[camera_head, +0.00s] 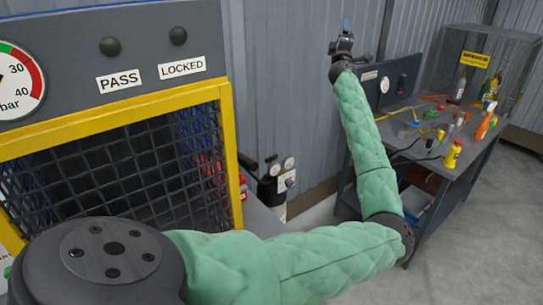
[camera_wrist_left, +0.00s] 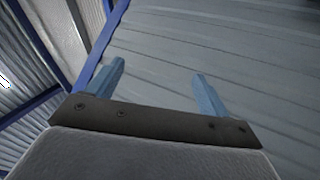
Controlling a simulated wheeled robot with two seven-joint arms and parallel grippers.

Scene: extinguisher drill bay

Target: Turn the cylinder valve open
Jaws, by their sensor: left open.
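A dark cylinder valve with a black knob (camera_head: 271,165) and small round gauges (camera_head: 289,163) stands low between the yellow-framed cage and the grey wall. Its lower part is partly hidden by the cage side and my green-sleeved arm. My left gripper (camera_head: 345,38) is raised high against the corrugated wall, well above and to the right of the valve. In the left wrist view its two blue fingers (camera_wrist_left: 160,72) are apart with nothing between them. That view shows only wall or ceiling panels, not the valve. My right gripper is not in view.
A yellow-framed mesh cage (camera_head: 228,150) with PASS and LOCKED labels fills the left. A workbench (camera_head: 425,175) at right holds yellow bottles (camera_head: 453,154), an orange spray bottle (camera_head: 486,121) and other small items. A clear enclosure (camera_head: 500,45) stands behind them. Floor is free at lower right.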

